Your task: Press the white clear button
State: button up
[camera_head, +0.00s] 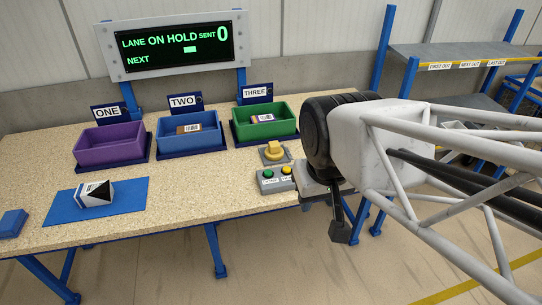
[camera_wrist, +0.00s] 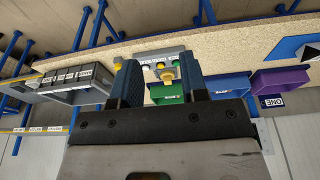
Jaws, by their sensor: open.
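A grey button box (camera_head: 276,181) sits at the table's front right edge in the head view, with a green button (camera_head: 268,173) and a yellow button (camera_head: 287,170) over small labels. Its right end is behind my gripper (camera_head: 335,220), so I cannot make out a white button there. My gripper is open and empty beside the box, to its right. In the wrist view the box (camera_wrist: 163,54) shows beyond and between the spread fingers (camera_wrist: 158,75).
A yellow knob (camera_head: 274,151) stands behind the box. Purple (camera_head: 108,152), blue (camera_head: 189,141) and green (camera_head: 264,130) bins line the table's back. A black-and-white package (camera_head: 96,194) lies on a blue mat (camera_head: 126,193). A shelf rack (camera_head: 455,58) stands right.

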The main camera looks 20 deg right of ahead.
grip_shut()
dwell(1.2)
